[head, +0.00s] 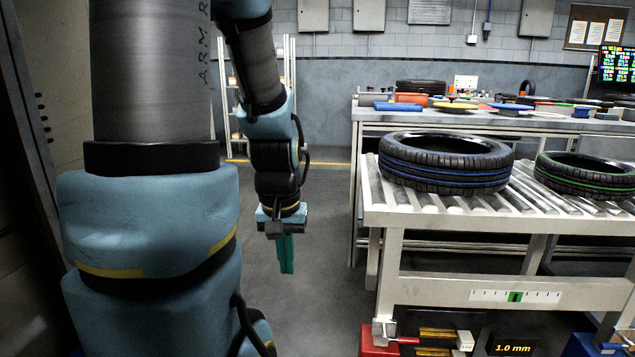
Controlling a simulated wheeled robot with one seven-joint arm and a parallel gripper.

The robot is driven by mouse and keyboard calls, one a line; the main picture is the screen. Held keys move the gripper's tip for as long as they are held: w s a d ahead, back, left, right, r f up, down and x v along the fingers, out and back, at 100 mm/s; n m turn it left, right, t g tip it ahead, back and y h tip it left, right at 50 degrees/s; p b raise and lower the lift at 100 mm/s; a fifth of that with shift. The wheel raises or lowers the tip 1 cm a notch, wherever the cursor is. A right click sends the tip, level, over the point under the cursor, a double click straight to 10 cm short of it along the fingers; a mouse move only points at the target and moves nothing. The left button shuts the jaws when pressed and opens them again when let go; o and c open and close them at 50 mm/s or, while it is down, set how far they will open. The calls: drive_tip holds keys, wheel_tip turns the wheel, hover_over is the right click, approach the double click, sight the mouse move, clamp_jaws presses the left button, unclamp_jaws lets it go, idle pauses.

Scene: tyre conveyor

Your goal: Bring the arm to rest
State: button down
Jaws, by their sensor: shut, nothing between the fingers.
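My gripper (286,254) hangs at the end of my arm, pointing down over the open floor to the left of the roller conveyor (455,218). Its teal fingers are together with nothing between them. My arm's large teal and grey links fill the left of the head view, and the forearm comes down behind them. The gripper is apart from the conveyor and touches nothing that I can see.
A blue-striped tyre (445,163) and a green-striped tyre (590,175) lie flat on the conveyor. Behind it, a bench (375,116) holds colored parts. A shelf rack (290,85) stands at the back. Grey floor (325,230) is clear around the gripper.

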wheel_tip(320, 180, up, 21)
drive_tip(key=p, duration=2)
drive_tip(key=shift+s+a+f, duration=0.15)
drive_tip(key=shift+s+a, duration=0.25)
drive_tip(key=shift+a, duration=0.05)
